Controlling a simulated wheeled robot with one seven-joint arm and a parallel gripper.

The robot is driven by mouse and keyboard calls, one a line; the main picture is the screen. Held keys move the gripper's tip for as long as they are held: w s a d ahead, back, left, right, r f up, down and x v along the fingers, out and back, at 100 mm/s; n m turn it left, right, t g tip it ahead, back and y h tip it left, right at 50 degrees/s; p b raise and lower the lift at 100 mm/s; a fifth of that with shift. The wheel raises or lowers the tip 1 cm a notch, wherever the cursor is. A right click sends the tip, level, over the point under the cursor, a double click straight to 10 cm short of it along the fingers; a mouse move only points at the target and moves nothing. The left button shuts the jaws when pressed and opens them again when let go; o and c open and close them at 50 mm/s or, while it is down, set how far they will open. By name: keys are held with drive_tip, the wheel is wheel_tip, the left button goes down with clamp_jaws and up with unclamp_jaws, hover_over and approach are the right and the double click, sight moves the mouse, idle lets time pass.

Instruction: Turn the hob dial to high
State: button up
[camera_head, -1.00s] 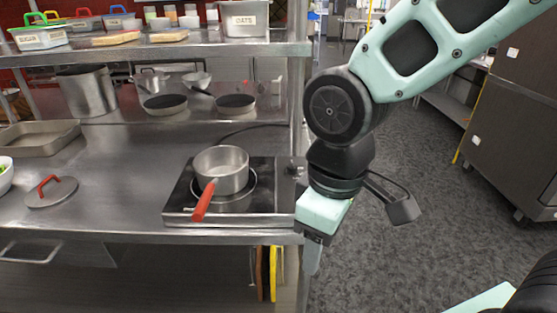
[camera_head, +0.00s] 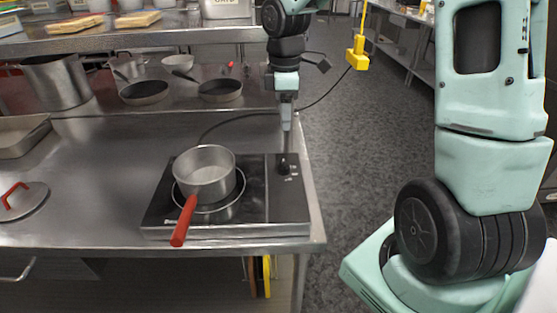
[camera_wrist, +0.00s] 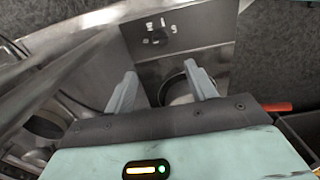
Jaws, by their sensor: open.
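The hob (camera_head: 255,214) is a black, metal-edged unit on the steel counter. Its small dark dial (camera_head: 284,168) is at the back right, beside white markings. My gripper (camera_head: 287,128) points down just above the dial in the head view; I cannot tell whether it touches. In the wrist view my gripper (camera_wrist: 160,68) shows two grey fingers, spread apart with nothing between them. The dial area (camera_wrist: 157,40) lies beyond the fingertips there, too small to read its setting. A steel saucepan (camera_head: 205,170) with a red handle stands on the hob's ring.
Two frying pans (camera_head: 220,89) sit behind on the steel counter (camera_head: 110,170), below a shelf. A lid with a red handle (camera_head: 22,200) lies at the left. A black cable runs behind the hob.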

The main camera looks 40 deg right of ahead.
sight(284, 163)
wheel_tip(284, 163, down, 15)
drive_tip(key=shift+f, duration=0.2)
idle(0.3)
drive_tip(key=c, duration=1)
